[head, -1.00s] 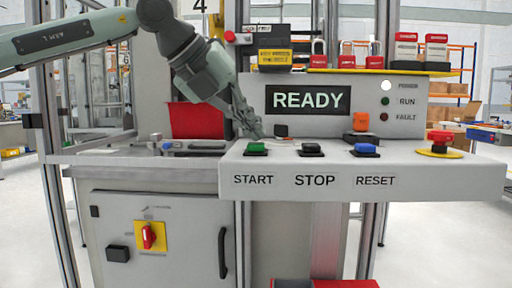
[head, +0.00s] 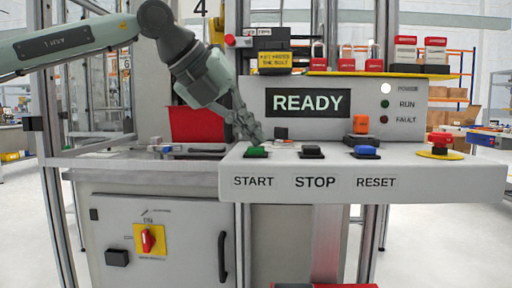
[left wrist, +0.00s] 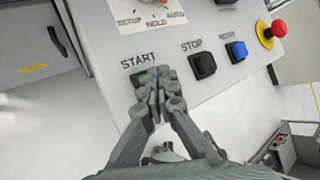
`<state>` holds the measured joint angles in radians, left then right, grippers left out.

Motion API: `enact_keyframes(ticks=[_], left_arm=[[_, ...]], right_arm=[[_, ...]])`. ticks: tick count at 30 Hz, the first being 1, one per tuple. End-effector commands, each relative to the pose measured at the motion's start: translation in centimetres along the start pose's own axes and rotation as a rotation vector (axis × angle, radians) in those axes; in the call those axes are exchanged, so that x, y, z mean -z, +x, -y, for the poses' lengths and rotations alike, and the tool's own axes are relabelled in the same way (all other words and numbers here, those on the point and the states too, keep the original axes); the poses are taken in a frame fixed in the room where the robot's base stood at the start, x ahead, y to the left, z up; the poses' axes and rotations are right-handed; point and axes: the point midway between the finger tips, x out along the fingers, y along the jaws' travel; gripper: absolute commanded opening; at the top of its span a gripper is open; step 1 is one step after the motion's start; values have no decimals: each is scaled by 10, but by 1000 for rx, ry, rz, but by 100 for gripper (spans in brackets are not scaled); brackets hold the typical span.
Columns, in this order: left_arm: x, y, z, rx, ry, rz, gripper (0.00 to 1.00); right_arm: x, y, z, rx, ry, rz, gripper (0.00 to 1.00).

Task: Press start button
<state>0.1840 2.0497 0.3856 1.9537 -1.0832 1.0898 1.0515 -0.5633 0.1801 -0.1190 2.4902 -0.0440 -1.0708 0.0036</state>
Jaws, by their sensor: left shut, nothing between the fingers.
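The green START button (head: 257,153) sits in a black base at the left of the white console shelf (head: 430,182), above the printed word START. In the left wrist view a strip of the green button (left wrist: 142,80) shows beside my fingers, which hide the rest. My left gripper (head: 259,140) points down with its fingertips at the button's back edge in the head view; the gripper (left wrist: 156,73) also covers it in the left wrist view. It is shut and empty. I cannot tell whether it touches the button. My right gripper is not in view.
The black STOP button (head: 311,152), blue RESET button (head: 365,151) and red emergency stop (head: 440,139) stand to the right. The display (head: 308,102) reads READY.

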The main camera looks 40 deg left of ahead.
Motion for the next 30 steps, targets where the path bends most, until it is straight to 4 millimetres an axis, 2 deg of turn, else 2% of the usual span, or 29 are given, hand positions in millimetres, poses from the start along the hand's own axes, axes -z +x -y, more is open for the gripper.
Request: enact_keyframes(ticks=[14,24,30], left_arm=[[2,2,-1,-2,0,-3,0],[-7,-10,7,-2,0,-2,0],[-7,-10,8,-1,0,-2,0]], right_arm=[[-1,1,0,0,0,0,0],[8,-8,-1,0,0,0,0],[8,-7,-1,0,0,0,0]])
